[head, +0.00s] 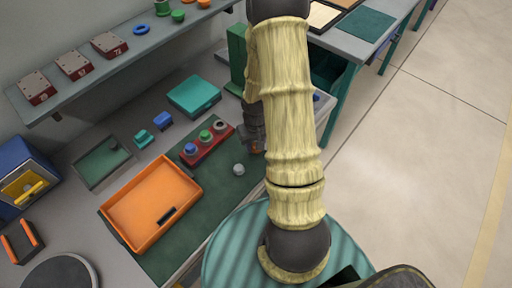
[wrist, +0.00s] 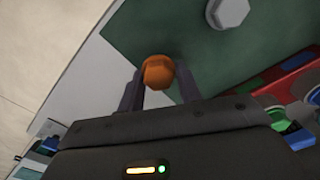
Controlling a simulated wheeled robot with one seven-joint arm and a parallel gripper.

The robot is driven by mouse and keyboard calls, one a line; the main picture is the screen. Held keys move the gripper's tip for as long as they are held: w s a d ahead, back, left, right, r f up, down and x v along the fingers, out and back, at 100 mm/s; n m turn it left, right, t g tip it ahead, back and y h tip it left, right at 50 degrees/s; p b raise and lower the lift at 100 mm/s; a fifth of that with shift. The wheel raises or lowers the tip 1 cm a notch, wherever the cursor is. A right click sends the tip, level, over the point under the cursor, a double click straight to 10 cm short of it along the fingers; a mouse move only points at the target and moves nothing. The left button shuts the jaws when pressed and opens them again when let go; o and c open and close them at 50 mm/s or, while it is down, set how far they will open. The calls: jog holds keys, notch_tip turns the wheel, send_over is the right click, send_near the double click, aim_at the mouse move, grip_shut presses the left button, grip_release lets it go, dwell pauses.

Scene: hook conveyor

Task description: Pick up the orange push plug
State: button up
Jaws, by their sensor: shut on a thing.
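The orange push plug (wrist: 158,72) is between the fingertips of my gripper (wrist: 160,85) in the wrist view, and the fingers are shut on it. In the head view my gripper (head: 256,148) hangs at the right end of the dark green mat, largely covered by my arm, and a bit of orange shows at its tip. Whether the plug touches the mat or is lifted cannot be told. A grey hexagonal plug (wrist: 228,12) stands apart from the gripper on the mat; it also shows in the head view (head: 239,169).
A red block (head: 208,148) with green, grey and blue plugs lies just left of my gripper. An orange tray (head: 150,202) is on the green mat (head: 208,205). A teal box (head: 194,95) and green upright (head: 237,55) stand behind. A shelf (head: 110,65) holds numbered blocks.

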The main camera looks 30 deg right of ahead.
notch_tip(320, 180, up, 8)
jog(key=shift+f, duration=0.15)
dwell(0.7)
